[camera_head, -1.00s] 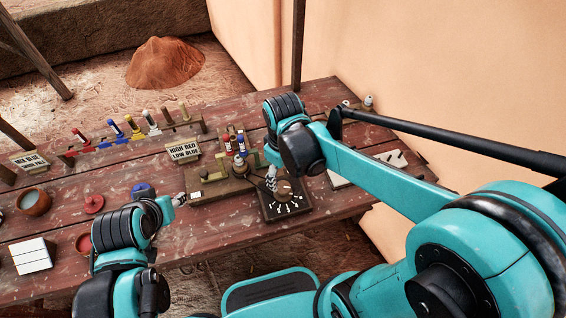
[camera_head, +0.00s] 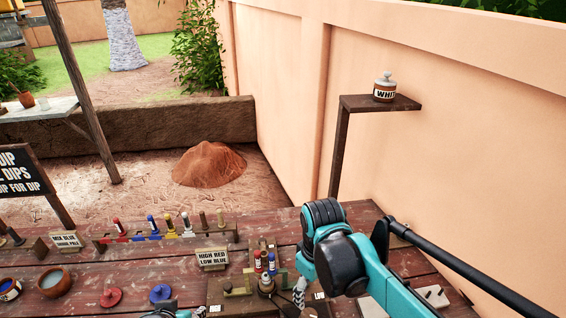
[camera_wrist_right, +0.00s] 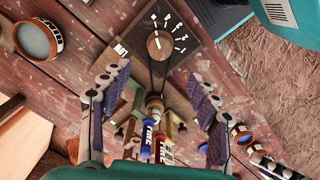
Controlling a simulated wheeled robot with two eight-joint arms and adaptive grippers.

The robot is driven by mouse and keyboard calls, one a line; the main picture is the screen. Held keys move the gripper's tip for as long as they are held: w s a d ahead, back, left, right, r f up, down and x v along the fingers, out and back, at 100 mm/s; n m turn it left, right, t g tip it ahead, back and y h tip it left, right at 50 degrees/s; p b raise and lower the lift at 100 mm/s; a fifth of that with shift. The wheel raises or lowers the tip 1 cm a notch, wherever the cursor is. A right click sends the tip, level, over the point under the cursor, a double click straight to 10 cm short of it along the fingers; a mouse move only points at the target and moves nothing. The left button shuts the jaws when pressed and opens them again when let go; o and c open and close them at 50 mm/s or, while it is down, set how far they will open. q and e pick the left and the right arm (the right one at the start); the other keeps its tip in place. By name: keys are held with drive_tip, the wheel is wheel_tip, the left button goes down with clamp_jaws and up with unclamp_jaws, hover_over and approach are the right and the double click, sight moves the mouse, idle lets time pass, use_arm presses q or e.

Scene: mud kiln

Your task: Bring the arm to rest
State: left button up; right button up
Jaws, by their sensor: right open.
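My right arm (camera_head: 345,265) reaches over the wooden table. Its gripper (camera_head: 298,291) points down beside a small wooden stand (camera_head: 238,285). In the right wrist view that gripper (camera_wrist_right: 158,88) is open, its padded fingers apart. Red and blue labelled tubes (camera_wrist_right: 154,140) show between the fingers, and I see no grip on them. A dark box with a round dial (camera_wrist_right: 160,44) lies just beyond the fingertips. Of my left arm only a teal bit and the gripper's tip (camera_head: 198,312) show at the bottom edge; its jaws cannot be read.
A shelf (camera_head: 350,104) holds a white-labelled jar (camera_head: 384,88).

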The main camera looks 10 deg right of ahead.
drive_tip(key=s+d+m+t, duration=0.3)
drive_tip(key=d+m+t, duration=0.3)
drive_tip(key=m+t, duration=0.1)
drive_tip(key=shift+s+d, duration=0.2)
drive_tip(key=shift+s, duration=0.15)
